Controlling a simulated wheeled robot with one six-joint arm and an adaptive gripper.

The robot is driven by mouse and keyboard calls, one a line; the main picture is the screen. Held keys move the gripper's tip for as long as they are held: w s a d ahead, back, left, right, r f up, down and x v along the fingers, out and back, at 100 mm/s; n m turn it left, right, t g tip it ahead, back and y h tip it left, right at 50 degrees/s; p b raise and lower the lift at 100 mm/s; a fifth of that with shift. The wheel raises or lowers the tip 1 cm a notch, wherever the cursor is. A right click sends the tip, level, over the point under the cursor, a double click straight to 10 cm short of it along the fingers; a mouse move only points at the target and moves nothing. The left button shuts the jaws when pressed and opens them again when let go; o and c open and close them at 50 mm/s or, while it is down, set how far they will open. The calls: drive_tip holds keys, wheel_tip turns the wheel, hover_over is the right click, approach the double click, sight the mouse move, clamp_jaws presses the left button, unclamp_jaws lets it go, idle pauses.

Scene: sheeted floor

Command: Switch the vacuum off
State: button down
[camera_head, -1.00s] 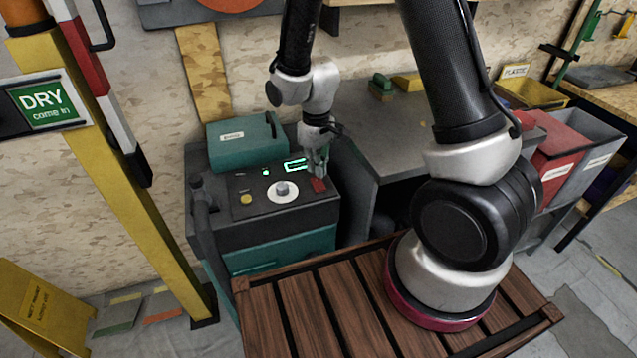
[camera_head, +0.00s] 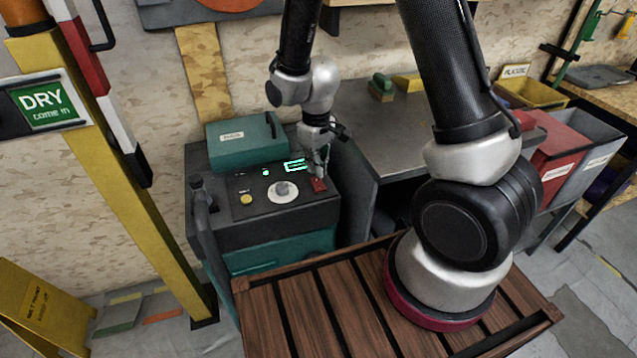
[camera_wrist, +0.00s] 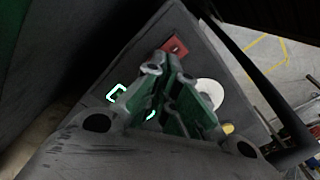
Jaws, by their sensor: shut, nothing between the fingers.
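The vacuum (camera_head: 265,235) is a dark grey and teal machine with a sloped control panel. The panel bears a white dial with a grey knob (camera_head: 283,190), a yellow button (camera_head: 246,199), a lit green display (camera_head: 295,165), a small green light (camera_head: 265,173) and a red switch (camera_head: 319,185) at its right. My gripper (camera_head: 317,172) is shut and empty, pointing down just above the red switch; I cannot tell whether it touches. In the wrist view, the fingertips (camera_wrist: 172,62) lie close to the red switch (camera_wrist: 174,47), partly covering it. The display is lit there too.
A teal box (camera_head: 245,142) sits behind the panel. A grey hose or handle (camera_head: 202,210) runs along the vacuum's left side. A metal bench (camera_head: 400,130) stands to the right, with red and grey bins (camera_head: 562,160) beyond. A yellow post (camera_head: 120,180) stands left.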

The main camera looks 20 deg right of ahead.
sight(326, 189)
drive_tip(key=shift+f, duration=1.4)
idle(0.4)
drive_tip(key=shift+r, duration=3.55)
drive_tip(key=shift+s, duration=0.1)
drive_tip(key=s, duration=0.1)
drive_tip(key=s+d+g, duration=0.1)
drive_tip(key=s, duration=0.1)
drive_tip(key=shift+s+d+m+h, duration=0.15)
drive_tip(key=shift+d+m+h, duration=0.05)
drive_tip(key=shift+m+h, duration=0.1)
drive_tip(key=s+d+r+m+t, duration=0.1)
drive_tip(key=s+d+r, duration=0.3)
drive_tip(key=r, duration=0.4)
drive_tip(key=s+d+r+m+t, duration=0.2)
drive_tip(key=s+d+r, duration=0.3)
drive_tip(key=r, duration=0.3)
drive_tip(key=s+d+r+m+t, duration=0.2)
drive_tip(key=s+d+r, duration=0.2)
drive_tip(key=r, duration=0.5)
drive_tip(key=shift+s+d, duration=0.2)
drive_tip(key=shift+s, duration=1.05)
